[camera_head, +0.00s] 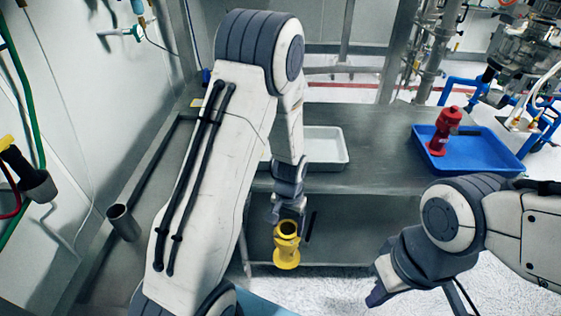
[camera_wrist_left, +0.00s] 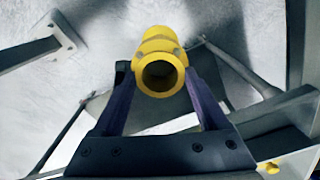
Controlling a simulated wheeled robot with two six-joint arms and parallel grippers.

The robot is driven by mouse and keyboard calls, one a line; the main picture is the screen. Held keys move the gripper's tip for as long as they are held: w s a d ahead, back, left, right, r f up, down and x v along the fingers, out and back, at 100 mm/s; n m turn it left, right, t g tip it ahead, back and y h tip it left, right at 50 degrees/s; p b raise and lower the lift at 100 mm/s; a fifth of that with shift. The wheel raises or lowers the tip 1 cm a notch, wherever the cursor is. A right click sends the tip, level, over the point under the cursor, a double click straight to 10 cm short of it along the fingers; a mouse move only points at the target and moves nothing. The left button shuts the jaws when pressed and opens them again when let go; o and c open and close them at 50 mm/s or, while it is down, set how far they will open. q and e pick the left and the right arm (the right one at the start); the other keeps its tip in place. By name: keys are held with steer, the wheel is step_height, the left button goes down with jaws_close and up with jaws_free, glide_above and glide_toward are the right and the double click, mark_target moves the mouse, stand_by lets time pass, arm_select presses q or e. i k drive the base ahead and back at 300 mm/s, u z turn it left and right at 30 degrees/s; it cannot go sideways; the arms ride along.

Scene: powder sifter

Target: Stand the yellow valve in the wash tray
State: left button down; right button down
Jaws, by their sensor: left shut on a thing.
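The yellow valve (camera_head: 287,255) is upright or nearly so in the head view, in front of the steel table's front edge and clear of both trays. My left gripper (camera_head: 288,222) is shut on its upper part. In the left wrist view, the valve's open round end (camera_wrist_left: 160,76) faces the camera between the two purple fingers (camera_wrist_left: 158,92). A white tray (camera_head: 332,148) is on the table, partly hidden behind my left arm. A blue tray (camera_head: 488,152) is at the table's right; I cannot tell which is the wash tray. My right gripper (camera_head: 378,288) is at lower right, its fingers' opening unclear.
A red valve (camera_head: 441,132) stands in the blue tray. The steel tabletop (camera_head: 378,172) is bare between the trays. A metal cup (camera_head: 123,222) is at the left. Pipes and blue tubing stand behind the blue tray.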

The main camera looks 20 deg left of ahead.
mark_target(309, 153)
steer(key=z, duration=0.9)
steer(key=i, duration=0.65)
steer(key=u, duration=0.95)
